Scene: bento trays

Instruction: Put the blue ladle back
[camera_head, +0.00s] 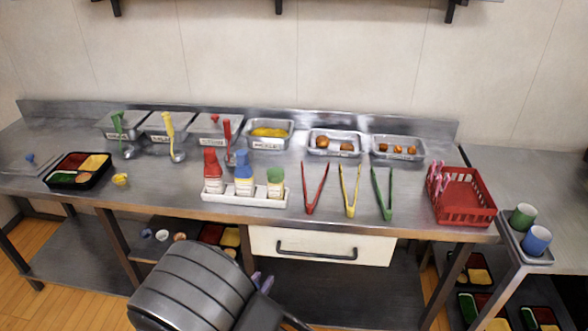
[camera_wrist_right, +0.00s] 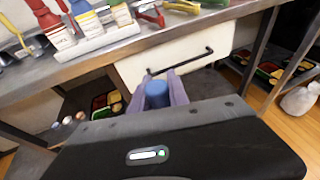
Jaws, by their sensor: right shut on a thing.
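My right gripper (camera_head: 262,281) is low in front of the counter, below the drawer, and mostly hidden by my own arm in the head view. In the right wrist view its two purple fingers (camera_wrist_right: 162,88) are shut on a blue rounded piece (camera_wrist_right: 157,92). This looks like the handle of the blue ladle; the rest of it is hidden. Green (camera_head: 118,124), yellow (camera_head: 169,130) and red (camera_head: 227,134) ladles stand by the lidded steel containers. An open steel container (camera_head: 289,139) holds yellow food. My left gripper is not in view.
A white bottle rack (camera_head: 235,200), several tongs (camera_head: 350,192) and a red basket (camera_head: 489,216) line the counter's front. A drawer handle (camera_head: 316,248) projects near my right gripper. A blue-knobbed lid (camera_head: 30,160) lies far left.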

